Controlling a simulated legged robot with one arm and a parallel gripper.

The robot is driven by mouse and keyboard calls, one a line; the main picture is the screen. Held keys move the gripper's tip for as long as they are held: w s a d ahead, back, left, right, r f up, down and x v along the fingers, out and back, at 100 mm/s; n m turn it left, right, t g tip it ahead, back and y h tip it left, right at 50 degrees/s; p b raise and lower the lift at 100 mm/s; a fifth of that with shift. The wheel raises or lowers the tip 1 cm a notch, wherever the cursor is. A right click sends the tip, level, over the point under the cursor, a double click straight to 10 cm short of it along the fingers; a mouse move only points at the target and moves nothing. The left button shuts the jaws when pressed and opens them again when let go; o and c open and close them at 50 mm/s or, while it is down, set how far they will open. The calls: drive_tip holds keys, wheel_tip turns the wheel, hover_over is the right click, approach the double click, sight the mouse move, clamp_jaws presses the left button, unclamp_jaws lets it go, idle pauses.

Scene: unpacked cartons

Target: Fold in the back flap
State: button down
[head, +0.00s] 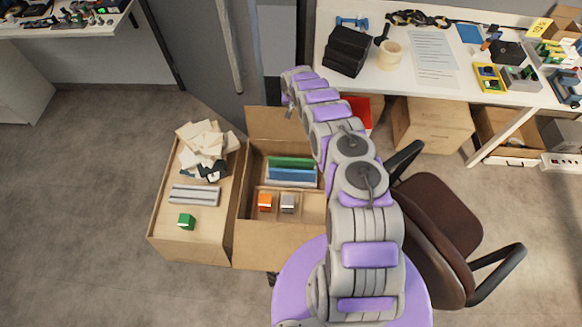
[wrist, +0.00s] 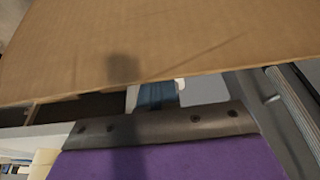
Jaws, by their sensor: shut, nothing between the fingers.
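The open carton (head: 243,205) stands on the floor at the centre of the head view. Its back flap (head: 270,122) stands up and outward from the far edge. In the wrist view, a broad cardboard panel (wrist: 150,45), probably this flap, spans the top. The front flap (head: 265,245) is folded outward. Inside are green and blue upright items (head: 290,170), an orange block (head: 265,202) and a grey block (head: 288,203). My arm reaches over the carton's right side. My gripper (head: 288,100) is near the back flap's upper right, shut and empty; I cannot tell whether it touches.
A second carton (head: 158,220) at left carries papers, grey bars and a green block. A grey post (head: 228,45) rises behind. A cluttered white table (head: 395,75) stands at back right, with cartons (head: 430,125) below. A brown chair (head: 435,225) is at right. Floor at left is clear.

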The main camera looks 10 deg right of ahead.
sight(294, 115)
drive_tip(key=shift+f+b, duration=0.75)
drive_tip(key=shift+f, duration=1.2)
drive_tip(key=shift+s+a+r+p, duration=0.1)
drive_tip(key=shift+s+r+p, duration=0.3)
drive_tip(key=shift+p, duration=0.25)
drive_tip(key=shift+s+a+p, duration=0.25)
drive_tip(key=shift+s+p, duration=0.6)
drive_tip(key=shift+p, duration=0.2)
drive_tip(key=s+a+f+b, duration=0.1)
drive_tip(key=s+f+b, duration=0.2)
drive_tip(key=s+b, duration=0.1)
drive_tip(key=s+a+f+b, duration=0.2)
drive_tip(key=s+f+b, duration=0.1)
drive_tip(key=s+b, duration=0.2)
drive_tip(key=s+a+f+b, duration=0.2)
drive_tip(key=s+b, duration=0.3)
drive_tip(key=s, duration=0.2)
drive_tip(key=shift+a+f, duration=0.1)
drive_tip(key=shift+f, duration=0.3)
drive_tip(key=shift+s+a+f, duration=0.1)
drive_tip(key=shift+s+f, duration=0.05)
drive_tip(key=shift+f, duration=0.65)
wheel_tip(294, 115, up, 11)
drive_tip(key=p, duration=0.9)
drive_tip(key=shift+p, duration=0.3)
